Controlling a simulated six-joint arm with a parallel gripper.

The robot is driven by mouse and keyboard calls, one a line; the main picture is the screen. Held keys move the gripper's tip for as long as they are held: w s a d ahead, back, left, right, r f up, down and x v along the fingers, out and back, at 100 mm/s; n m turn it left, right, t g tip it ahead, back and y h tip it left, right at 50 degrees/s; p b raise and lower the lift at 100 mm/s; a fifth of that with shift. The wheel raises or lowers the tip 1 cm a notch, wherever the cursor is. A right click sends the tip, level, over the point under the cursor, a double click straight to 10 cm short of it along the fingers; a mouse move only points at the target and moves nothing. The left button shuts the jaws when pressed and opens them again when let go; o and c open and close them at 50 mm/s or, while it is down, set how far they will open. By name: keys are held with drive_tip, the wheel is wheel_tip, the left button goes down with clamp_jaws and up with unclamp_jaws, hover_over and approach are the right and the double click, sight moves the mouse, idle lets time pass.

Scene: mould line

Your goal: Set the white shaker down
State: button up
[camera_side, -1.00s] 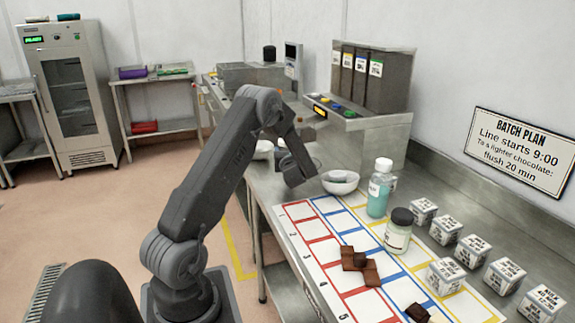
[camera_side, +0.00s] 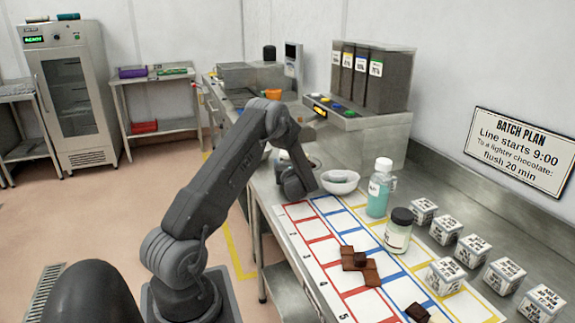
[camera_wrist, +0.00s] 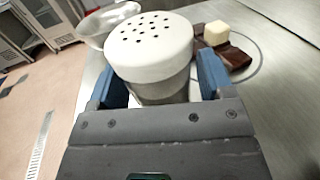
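The white shaker (camera_wrist: 150,50), with a domed lid full of dark holes, stands upright between the blue fingers of my gripper (camera_wrist: 158,88) in the wrist view. The fingers press on both sides of its body, below the lid. Its base is hidden behind the gripper body. In the side view my gripper (camera_side: 298,188) is low over the steel bench, left of a white bowl (camera_side: 340,181); the shaker is hidden there. I cannot tell whether its base touches the bench.
A white jug (camera_wrist: 100,25) is just left of the shaker. Dark chocolate (camera_wrist: 236,57) and a pale cube (camera_wrist: 216,35) lie to its right, inside a ring on the bench. A teal bottle (camera_side: 379,190), a dark-lidded jar (camera_side: 398,232) and several milk cubes (camera_side: 472,250) stand further right.

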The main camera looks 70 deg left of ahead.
drive_tip(key=shift+o, duration=0.6)
drive_tip(key=shift+r, duration=0.1)
drive_tip(key=shift+d, duration=0.25)
drive_tip(key=v, duration=1.1)
drive_tip(key=shift+s, duration=0.1)
drive_tip(key=s+d+r+n+g+h, duration=0.55)
drive_tip(key=s+d+r+n, duration=0.4)
drive_tip(key=d+n, duration=0.3)
drive_tip(key=s+d+r+n+t+h, duration=0.1)
drive_tip(key=d+h, duration=0.3)
drive_tip(key=d, duration=0.4)
drive_tip(key=s+d+r+n+t+h, duration=0.2)
drive_tip(key=d+r+n+t+h, duration=0.1)
drive_tip(key=d, duration=0.5)
drive_tip(key=s+d+r+n+t+h, duration=0.2)
drive_tip(key=d+r+n+t+h, duration=0.1)
drive_tip(key=d, duration=0.6)
drive_tip(key=shift+s+r+n+h, duration=0.25)
drive_tip(key=shift+n+h, duration=0.3)
drive_tip(key=shift+h, duration=0.5)
